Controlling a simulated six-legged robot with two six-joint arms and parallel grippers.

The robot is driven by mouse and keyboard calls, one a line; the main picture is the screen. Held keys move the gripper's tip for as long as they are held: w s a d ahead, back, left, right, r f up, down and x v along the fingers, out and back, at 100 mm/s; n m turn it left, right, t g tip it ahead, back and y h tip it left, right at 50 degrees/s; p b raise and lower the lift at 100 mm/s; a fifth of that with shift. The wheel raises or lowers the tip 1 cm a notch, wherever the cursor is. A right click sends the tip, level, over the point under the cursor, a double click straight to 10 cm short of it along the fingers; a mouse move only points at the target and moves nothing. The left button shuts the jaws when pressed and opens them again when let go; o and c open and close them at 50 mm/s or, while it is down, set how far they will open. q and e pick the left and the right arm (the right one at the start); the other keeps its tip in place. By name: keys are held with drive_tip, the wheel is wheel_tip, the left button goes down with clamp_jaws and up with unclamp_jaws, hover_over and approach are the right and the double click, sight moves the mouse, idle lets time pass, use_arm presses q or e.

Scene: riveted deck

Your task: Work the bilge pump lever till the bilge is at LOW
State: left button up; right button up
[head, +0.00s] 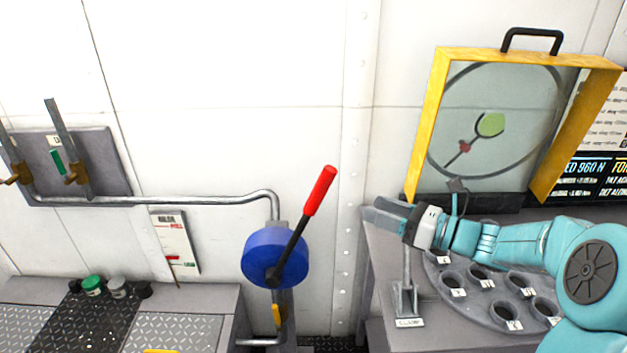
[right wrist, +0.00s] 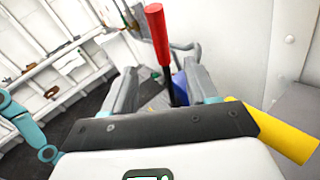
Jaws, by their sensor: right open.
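The bilge pump has a round blue body (head: 262,258) on the wall. Its black lever with a red grip (head: 319,191) leans up to the right. My right gripper (head: 374,208) is open and empty, to the right of the lever and apart from it, fingers pointing left. In the right wrist view the red grip (right wrist: 157,34) shows beyond and between the spread fingers (right wrist: 164,84). My left gripper is not seen.
A pipe (head: 160,200) runs from the pump to a valve panel (head: 105,160). A clamp stand (head: 405,298) and holed disc (head: 480,293) lie under my right arm, below a yellow-framed case (head: 428,120). Free air lies between gripper and lever.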

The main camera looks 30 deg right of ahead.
drive_tip(key=p+x, duration=0.1)
drive_tip(key=x, duration=1.5)
drive_tip(key=shift+s+a+f, duration=0.1)
drive_tip(key=shift+a, duration=0.05)
clamp_jaws()
